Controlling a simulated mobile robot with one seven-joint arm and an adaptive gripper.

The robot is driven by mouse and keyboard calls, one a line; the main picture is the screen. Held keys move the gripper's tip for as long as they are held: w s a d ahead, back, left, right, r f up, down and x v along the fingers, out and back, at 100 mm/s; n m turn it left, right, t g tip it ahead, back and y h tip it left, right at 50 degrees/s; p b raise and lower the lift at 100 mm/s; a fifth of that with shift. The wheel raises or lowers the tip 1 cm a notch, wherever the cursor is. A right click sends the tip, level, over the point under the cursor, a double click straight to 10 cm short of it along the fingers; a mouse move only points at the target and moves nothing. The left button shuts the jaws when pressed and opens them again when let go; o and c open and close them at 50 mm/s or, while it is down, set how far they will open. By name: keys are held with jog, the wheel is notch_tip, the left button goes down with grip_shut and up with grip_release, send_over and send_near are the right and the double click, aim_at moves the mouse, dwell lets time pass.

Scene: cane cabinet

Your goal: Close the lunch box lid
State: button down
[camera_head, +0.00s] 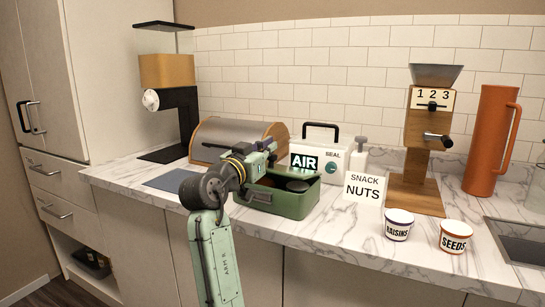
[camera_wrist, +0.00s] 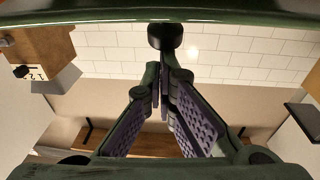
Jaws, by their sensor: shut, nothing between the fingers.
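The green lunch box (camera_head: 293,204) stands on the counter near its front edge, with its open top showing a dark inside and a round dark item. My gripper (camera_head: 268,150) is over the left and back part of the box and hides much of it, so I cannot clearly make out the lid or its angle. In the wrist view, which is upside down, my gripper (camera_wrist: 164,85) has its purple-padded fingers together and empty. A dark green band (camera_wrist: 240,16) with a black knob (camera_wrist: 165,37) lies beyond the fingertips; I cannot tell whether they touch.
A bread bin (camera_head: 225,135) stands behind, left of the white AIR SEAL machine (camera_head: 318,140). The SNACK NUTS sign (camera_head: 364,189) is right of the box. RAISINS (camera_head: 398,225) and SEEDS (camera_head: 455,237) cups, a wooden grinder (camera_head: 415,150) and an orange jug (camera_head: 490,140) stand farther right.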

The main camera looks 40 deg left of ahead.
aim_at(271, 157)
jog(key=f+b, duration=0.1)
jog(key=s+f+t+b, duration=0.1)
jog(key=shift+d+f+b, duration=0.1)
jog(key=shift+f+b, duration=0.25)
jog(key=shift+b, duration=0.05)
jog(key=shift+s+f+b, duration=0.35)
jog(key=shift+f+b, duration=0.05)
jog(key=shift+b, duration=0.1)
